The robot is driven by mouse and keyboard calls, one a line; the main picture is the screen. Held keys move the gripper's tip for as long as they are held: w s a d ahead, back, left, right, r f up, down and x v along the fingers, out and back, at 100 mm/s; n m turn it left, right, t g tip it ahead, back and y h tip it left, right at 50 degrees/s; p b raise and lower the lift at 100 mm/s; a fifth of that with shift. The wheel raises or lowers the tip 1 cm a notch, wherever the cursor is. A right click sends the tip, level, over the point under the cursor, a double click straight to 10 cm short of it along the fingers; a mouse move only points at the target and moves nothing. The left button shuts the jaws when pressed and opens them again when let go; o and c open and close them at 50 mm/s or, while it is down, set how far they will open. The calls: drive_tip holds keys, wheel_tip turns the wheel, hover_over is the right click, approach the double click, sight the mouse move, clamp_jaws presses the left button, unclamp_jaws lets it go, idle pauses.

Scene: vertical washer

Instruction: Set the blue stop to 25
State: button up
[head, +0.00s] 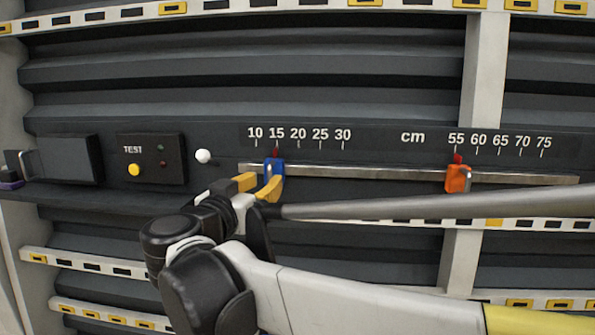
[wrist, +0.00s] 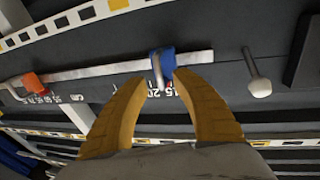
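The blue stop (head: 275,167) sits on the metal rail, its red pointer at the 15 mark of the scale. It also shows in the wrist view (wrist: 166,59), between and just beyond my fingertips. My gripper (head: 267,182) has yellow fingers beside and below the blue stop. In the wrist view my gripper (wrist: 161,77) is open, with one fingertip on each side of the stop's lower end. The right fingertip overlaps the stop's edge; I cannot tell whether it touches. The stop's lower part is partly hidden in the head view.
An orange stop (head: 458,179) sits farther right on the rail (head: 370,175), its red pointer near 55. A white-tipped knob (head: 203,156) and a TEST panel (head: 151,159) with a yellow button are left. The rail between the stops is clear.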

sight(269, 178)
drive_tip(key=shift+p+x, duration=0.3)
drive_tip(key=shift+x, duration=1.4)
drive_tip(key=shift+c, duration=0.5)
clamp_jaws()
drive_tip(key=d, duration=1)
drive_tip(key=shift+s, duration=0.4)
drive_tip(key=shift+o, duration=0.5)
unclamp_jaws()
drive_tip(key=shift+s, duration=0.1)
